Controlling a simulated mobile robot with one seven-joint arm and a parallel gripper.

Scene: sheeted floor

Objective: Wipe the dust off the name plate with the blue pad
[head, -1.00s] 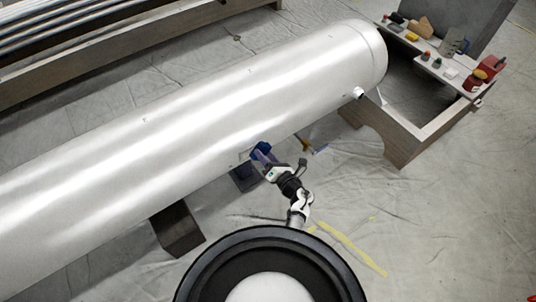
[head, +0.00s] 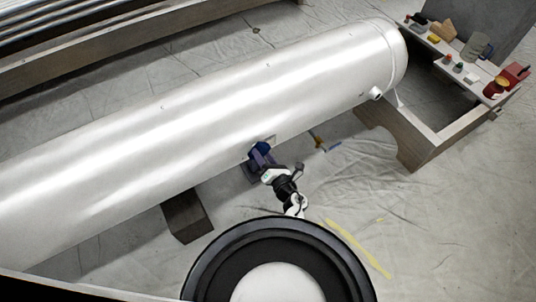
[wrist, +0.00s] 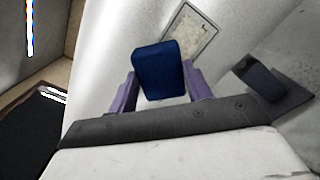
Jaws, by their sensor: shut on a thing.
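The blue pad (wrist: 158,72) is held between the purple fingers of my gripper (wrist: 160,84). The pad also shows in the head view (head: 259,149), against the lower side of the silver tank. The name plate (wrist: 190,36) is a pale framed rectangle on the tank's side, with faint brownish marking on its face. In the wrist view the pad covers the plate's lower left part. In the head view only a small edge of the plate (head: 271,140) shows, right of the pad. I cannot tell whether the pad touches the plate.
The long silver tank (head: 200,115) rests on wooden supports (head: 188,217). A shelf with several small items (head: 460,66) stands at the far right. The sheeted floor on the right is open.

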